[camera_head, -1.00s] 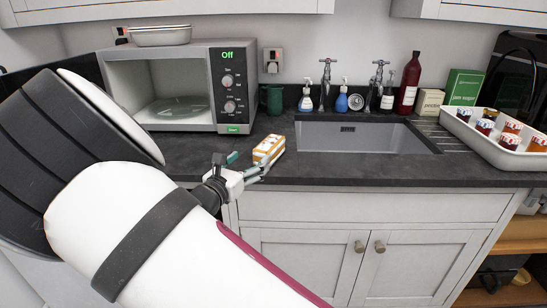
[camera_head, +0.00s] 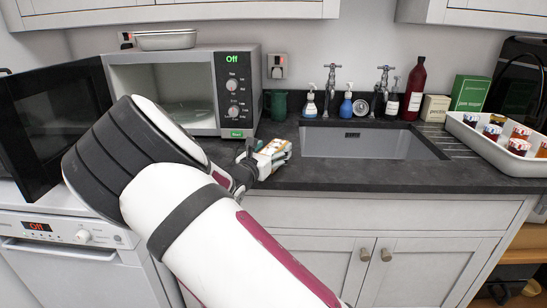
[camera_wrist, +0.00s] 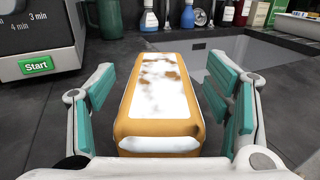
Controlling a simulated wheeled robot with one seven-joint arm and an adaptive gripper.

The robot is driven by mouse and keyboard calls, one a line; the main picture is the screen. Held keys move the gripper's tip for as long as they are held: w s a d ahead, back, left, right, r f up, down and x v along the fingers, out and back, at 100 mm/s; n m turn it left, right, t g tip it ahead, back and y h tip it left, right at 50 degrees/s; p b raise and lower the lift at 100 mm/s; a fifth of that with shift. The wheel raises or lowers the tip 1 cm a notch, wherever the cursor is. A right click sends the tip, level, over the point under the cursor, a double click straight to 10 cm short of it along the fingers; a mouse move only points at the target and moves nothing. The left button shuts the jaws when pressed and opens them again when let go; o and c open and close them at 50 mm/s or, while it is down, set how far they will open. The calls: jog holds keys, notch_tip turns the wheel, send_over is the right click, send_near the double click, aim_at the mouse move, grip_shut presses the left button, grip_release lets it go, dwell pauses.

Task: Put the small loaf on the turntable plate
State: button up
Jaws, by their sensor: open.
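The small loaf (camera_wrist: 158,92), orange-brown with a white patchy top, lies on the dark worktop left of the sink. In the wrist view my gripper (camera_wrist: 170,98) is open, with one teal-padded finger on each side of the loaf and a gap visible on both sides. In the head view my gripper (camera_head: 262,157) is at the loaf (camera_head: 274,147), hiding part of it. The microwave (camera_head: 232,92) stands at the back left with its door (camera_head: 50,120) swung open to the left. The turntable plate (camera_head: 190,117) shows inside on the cavity floor, partly hidden by my arm.
A dark green mug (camera_head: 278,105) stands between the microwave and the sink (camera_head: 365,144). Soap bottles (camera_head: 310,102) and taps line the back of the sink. A white tray of jars (camera_head: 490,138) is at the right. A dish (camera_head: 166,40) sits on the microwave.

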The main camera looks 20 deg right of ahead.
jog(key=shift+x, duration=0.8)
jog(key=shift+r, duration=0.1)
jog(key=c, duration=1.5)
